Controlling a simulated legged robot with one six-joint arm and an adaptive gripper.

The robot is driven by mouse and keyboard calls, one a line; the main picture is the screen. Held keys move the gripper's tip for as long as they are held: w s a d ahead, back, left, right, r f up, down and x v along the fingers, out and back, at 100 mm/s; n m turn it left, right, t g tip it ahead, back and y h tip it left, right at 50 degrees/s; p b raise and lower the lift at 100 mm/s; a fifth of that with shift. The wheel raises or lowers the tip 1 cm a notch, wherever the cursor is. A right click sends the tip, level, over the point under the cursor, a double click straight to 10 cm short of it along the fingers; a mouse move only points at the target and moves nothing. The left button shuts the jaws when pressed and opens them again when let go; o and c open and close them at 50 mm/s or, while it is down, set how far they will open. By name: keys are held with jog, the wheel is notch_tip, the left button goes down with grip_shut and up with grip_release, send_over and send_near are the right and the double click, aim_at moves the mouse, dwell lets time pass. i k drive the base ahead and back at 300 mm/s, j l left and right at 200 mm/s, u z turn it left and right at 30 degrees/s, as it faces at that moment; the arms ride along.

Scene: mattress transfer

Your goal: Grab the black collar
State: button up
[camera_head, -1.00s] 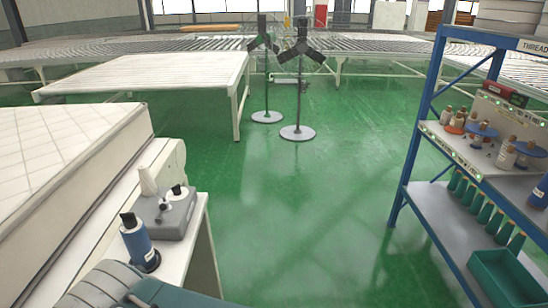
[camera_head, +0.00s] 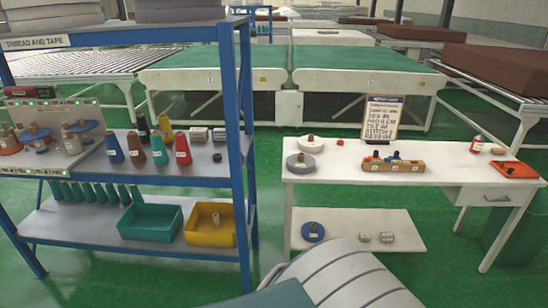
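A small dark ring-like piece (camera_head: 217,157) lies on the upper shelf of the blue rack, near its right post. It may be the black collar, but it is too small to be sure. Small white boxes (camera_head: 199,134) sit just behind it, and coloured thread cones stand to its left. My gripper is not in view. Pale rounded parts at the bottom edge look like my own body.
The blue rack (camera_head: 246,120) stands at left, with a teal bin (camera_head: 150,221) and a yellow bin (camera_head: 210,225) on its lower shelf. A white workbench (camera_head: 435,170) stands at right. Green floor shows between them. Green-topped conveyor tables (camera_head: 215,78) stand behind.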

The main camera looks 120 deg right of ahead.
aim_at(217, 156)
jog(key=z, duration=0.45)
jog(key=k+l+z, duration=0.1)
jog(key=z, duration=0.4)
jog(key=l+z, duration=0.15)
jog(key=z, duration=0.3)
jog(key=k+z, duration=0.15)
jog(key=z, duration=1.95)
jog(key=i+l, duration=0.1)
jog(key=i, duration=0.8)
jog(key=i+l+u, duration=0.1)
jog(key=i, duration=0.85)
